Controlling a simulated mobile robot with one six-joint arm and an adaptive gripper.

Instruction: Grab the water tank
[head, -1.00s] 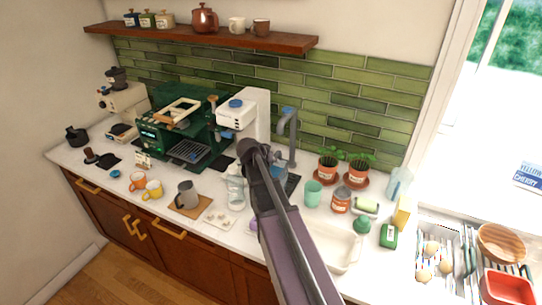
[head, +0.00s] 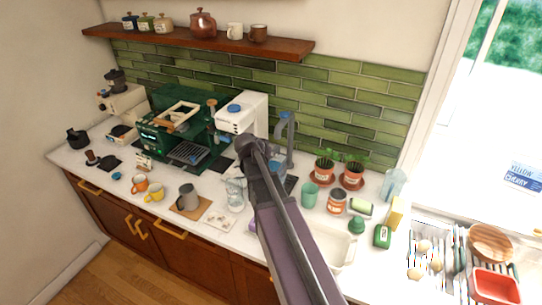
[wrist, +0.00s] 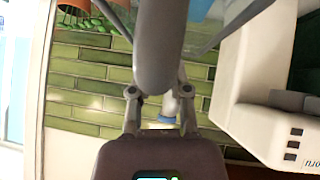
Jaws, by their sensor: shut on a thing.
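The water tank appears to be the bluish, see-through vessel (head: 290,160) just right of my arm's end in the head view, in front of the tap; my arm hides much of it. My gripper (wrist: 158,95) is in the wrist view with its fingers on both sides of a thick grey bar-like part. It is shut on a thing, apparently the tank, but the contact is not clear. A white machine with a blue lid (head: 238,118) stands left of my arm's end.
A grey tap (head: 290,128) stands behind my arm's end. Right of it are potted plants (head: 324,168), a teal cup (head: 310,194) and a can (head: 337,201). Left are a glass carafe (head: 236,194), a grey jug (head: 188,196) and a green espresso machine (head: 170,135). A sink (head: 343,252) lies in front.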

